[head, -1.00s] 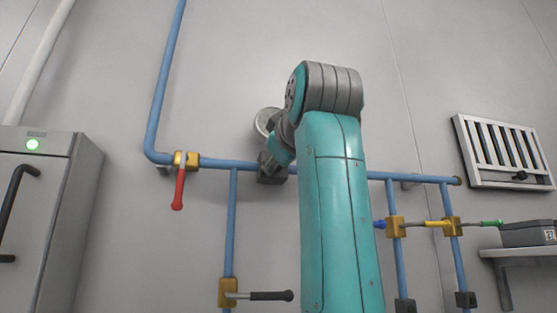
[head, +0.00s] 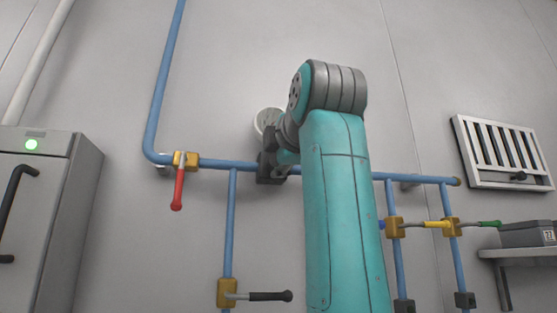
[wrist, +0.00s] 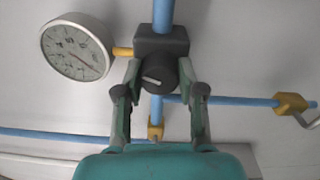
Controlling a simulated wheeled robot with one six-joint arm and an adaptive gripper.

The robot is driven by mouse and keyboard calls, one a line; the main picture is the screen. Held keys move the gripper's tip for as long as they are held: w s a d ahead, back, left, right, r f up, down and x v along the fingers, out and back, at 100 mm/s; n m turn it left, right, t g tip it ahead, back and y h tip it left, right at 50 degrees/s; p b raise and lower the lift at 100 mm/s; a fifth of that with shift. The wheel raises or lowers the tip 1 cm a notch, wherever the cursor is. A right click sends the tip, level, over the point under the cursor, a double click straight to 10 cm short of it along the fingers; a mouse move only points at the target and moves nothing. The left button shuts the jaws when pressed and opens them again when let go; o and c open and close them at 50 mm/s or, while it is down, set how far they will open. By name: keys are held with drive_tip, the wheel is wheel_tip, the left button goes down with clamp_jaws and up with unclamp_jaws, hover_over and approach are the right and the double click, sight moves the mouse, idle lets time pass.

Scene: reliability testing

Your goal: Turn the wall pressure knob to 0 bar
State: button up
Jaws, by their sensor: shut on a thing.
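The pressure knob (wrist: 159,74) is a dark round knob with a light pointer mark, on a dark block (wrist: 160,39) on the blue pipe. My gripper (wrist: 159,82) is around the knob, one finger on each side, shut on it. The knob's pointer mark lies slightly tilted from horizontal. A round white gauge (wrist: 72,50) is to the left of the block in the wrist view. Its red needle points to the lower right, but its numbers are too small to read. In the head view the gauge (head: 267,119) and block (head: 268,168) are partly hidden by my arm.
A red-handled valve (head: 178,188) is on the pipe to the left, and a black-handled valve (head: 268,296) is below. A grey cabinet (head: 42,215) stands at the left. A vent (head: 505,152) and a shelf (head: 510,253) are at the right.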

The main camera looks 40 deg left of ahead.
drive_tip(key=shift+n, duration=2.2)
drive_tip(key=o, duration=1.1)
drive_tip(key=shift+o, duration=0.2)
drive_tip(key=v, duration=1.2)
